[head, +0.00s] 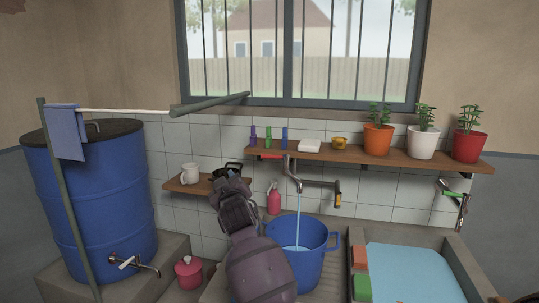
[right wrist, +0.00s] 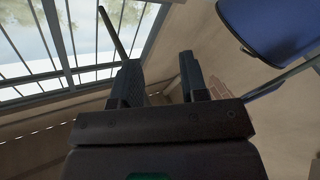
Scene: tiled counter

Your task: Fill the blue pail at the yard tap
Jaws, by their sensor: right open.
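The blue pail (head: 312,262) stands upright under the wall tap (head: 292,176), below the wooden shelf. A thin stream of water (head: 298,218) runs from the spout into the pail, and water shows inside it. My right arm rises from the bottom middle, in front of the pail's left side. My right gripper (head: 233,188) is up and left of the pail, in front of the small shelf. In the right wrist view the gripper (right wrist: 159,65) has its two fingers apart with nothing between them. My left gripper is not in view.
A blue barrel (head: 90,205) with its own tap (head: 128,262) stands left, beside a post with a hanging blue cloth (head: 65,135). A blue-filled basin (head: 415,272) lies right. A green-handled tap (head: 452,194) is above it. Potted plants line the long shelf (head: 350,154).

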